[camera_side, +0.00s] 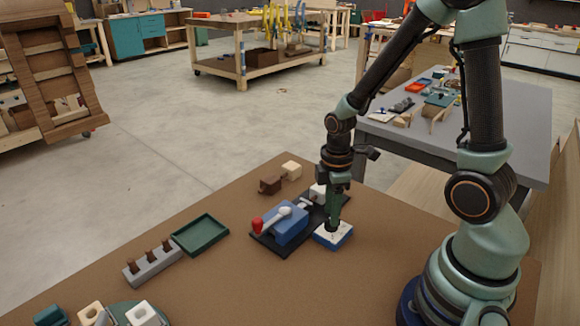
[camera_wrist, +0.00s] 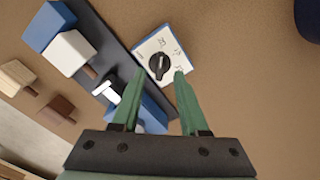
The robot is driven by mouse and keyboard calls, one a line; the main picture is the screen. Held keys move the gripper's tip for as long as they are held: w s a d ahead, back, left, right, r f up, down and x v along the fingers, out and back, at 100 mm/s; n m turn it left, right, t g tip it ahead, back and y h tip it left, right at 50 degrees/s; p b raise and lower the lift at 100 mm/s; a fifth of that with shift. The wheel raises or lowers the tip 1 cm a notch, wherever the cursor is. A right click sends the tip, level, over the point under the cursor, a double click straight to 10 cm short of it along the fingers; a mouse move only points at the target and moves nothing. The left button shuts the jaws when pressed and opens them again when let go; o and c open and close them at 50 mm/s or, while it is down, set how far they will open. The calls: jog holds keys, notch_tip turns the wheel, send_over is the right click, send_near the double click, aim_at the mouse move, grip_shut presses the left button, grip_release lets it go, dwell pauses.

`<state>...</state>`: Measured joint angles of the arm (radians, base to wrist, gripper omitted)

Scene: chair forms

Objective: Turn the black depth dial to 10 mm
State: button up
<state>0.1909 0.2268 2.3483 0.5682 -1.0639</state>
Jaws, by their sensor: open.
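The black depth dial (camera_wrist: 157,66) sits on the white top face of a small blue-sided box (camera_wrist: 172,43). Small dark marks surround the dial; they are too small to read, so I cannot tell its setting. My gripper (camera_wrist: 160,74) is open, with its green fingertips on either side of the dial in the wrist view. In the side view my gripper (camera_side: 333,223) points down at the box (camera_side: 333,238), low over its top. The fingers hide the dial there, and I cannot tell whether they touch it.
A blue fixture (camera_side: 288,225) with a red-knobbed lever (camera_side: 257,224) stands on a black base plate just left of the box. Brown and cream blocks lie behind it. A green tray (camera_side: 200,235) and a grey peg rack (camera_side: 153,266) are farther left.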

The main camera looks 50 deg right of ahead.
jog(key=shift+f, duration=0.95)
grip_shut()
